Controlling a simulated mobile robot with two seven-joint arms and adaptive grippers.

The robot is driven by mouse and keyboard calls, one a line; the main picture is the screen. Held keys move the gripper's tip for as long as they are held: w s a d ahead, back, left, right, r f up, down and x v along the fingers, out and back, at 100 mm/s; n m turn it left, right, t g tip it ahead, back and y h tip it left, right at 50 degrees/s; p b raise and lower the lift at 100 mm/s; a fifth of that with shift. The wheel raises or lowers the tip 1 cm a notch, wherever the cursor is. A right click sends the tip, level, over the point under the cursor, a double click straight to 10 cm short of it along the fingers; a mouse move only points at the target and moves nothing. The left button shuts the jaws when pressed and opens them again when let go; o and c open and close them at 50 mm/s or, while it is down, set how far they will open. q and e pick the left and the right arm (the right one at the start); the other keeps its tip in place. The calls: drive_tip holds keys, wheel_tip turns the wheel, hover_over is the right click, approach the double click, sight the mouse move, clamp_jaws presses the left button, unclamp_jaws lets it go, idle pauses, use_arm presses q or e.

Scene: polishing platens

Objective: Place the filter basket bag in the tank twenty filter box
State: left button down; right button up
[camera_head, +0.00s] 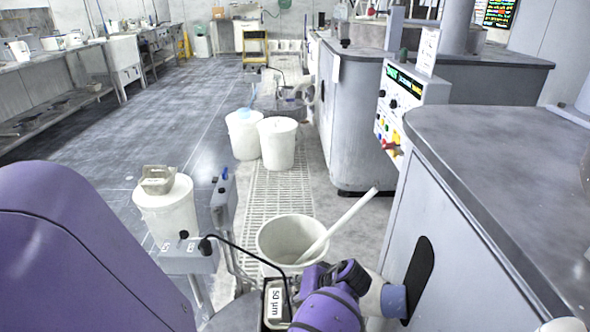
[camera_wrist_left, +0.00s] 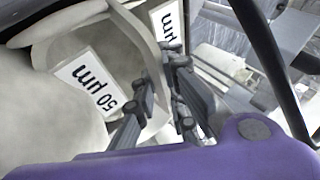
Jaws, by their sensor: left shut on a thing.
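In the left wrist view, my left gripper (camera_wrist_left: 158,75) is shut on the rim of a pale filter bag (camera_wrist_left: 75,45) with a "50 µm" label. A second label (camera_wrist_left: 168,22), partly cut off, shows just beyond the rim. In the head view, a small dark-edged box (camera_head: 264,305) with a "50 µm" label lies at the bottom edge, beside my purple left arm. The arm hides the left fingers and the bag there. I cannot tell whether the bag is inside the box. My right gripper is out of view.
An open white bucket (camera_head: 264,236) with a pale rod leaning in it stands beyond the arm. A lidded white bucket (camera_head: 168,212) is at left, and two more stand farther back. A grey cabinet (camera_head: 460,230) closes off the right. The floor at back left is clear.

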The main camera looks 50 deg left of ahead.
use_arm(q)
drive_tip(key=shift+r, duration=0.1)
drive_tip(key=c, duration=1.8)
unclamp_jaws()
drive_tip(key=p+v, duration=0.3)
drive_tip(key=v, duration=0.9)
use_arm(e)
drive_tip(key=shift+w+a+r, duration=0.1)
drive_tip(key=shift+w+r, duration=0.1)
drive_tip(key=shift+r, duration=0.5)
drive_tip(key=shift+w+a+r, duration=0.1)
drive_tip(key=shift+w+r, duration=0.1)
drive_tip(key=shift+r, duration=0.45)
